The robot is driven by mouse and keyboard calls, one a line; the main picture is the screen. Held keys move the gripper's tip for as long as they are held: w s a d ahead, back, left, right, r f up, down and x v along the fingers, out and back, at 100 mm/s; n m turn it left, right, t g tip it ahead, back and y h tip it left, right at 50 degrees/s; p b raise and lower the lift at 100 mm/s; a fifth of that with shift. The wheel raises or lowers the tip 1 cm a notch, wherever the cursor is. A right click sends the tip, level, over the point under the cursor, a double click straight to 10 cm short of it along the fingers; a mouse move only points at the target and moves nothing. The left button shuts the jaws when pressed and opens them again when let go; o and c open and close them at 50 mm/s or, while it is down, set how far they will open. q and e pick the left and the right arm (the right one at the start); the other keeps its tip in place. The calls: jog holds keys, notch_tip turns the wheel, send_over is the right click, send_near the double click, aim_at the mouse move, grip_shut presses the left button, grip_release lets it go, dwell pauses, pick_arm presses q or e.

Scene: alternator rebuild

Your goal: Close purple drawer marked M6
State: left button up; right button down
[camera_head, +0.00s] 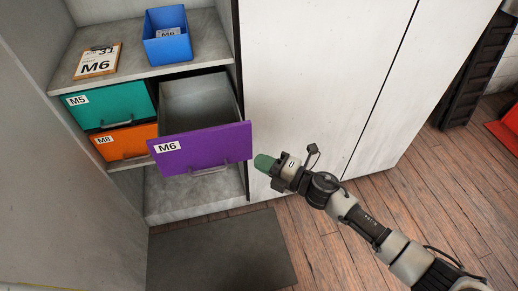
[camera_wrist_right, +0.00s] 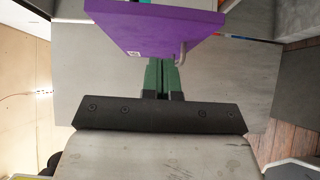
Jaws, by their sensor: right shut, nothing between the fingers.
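The purple drawer (camera_head: 203,149) marked M6 is pulled out of the cabinet, and its empty grey inside (camera_head: 195,104) shows from above. It has a bar handle (camera_head: 210,169) low on its front. My right gripper (camera_head: 262,161) is shut and empty, its green fingers just right of the drawer front's right edge. In the right wrist view the shut green fingers (camera_wrist_right: 164,75) point toward the purple front (camera_wrist_right: 155,25), close to its handle (camera_wrist_right: 181,54). I cannot tell whether they touch it. My left gripper is not in view.
A teal drawer (camera_head: 113,105) marked M5 and an orange drawer (camera_head: 128,143) marked M8 sit left of it, closed or nearly so. A blue bin (camera_head: 167,47) and a label board (camera_head: 99,61) are on the shelf above. A dark mat (camera_head: 221,252) lies on the floor.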

aim_at(248, 146)
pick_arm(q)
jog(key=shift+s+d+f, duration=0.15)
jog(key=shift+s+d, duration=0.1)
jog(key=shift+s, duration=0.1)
pick_arm(e)
jog(key=shift+w+a, duration=0.2)
jog(key=shift+w, duration=0.45)
jog(key=shift+w+a, duration=0.2)
jog(key=shift+w, duration=0.5)
jog(key=shift+w+a, duration=0.2)
jog(key=shift+w, duration=0.45)
jog(key=shift+w, duration=0.1)
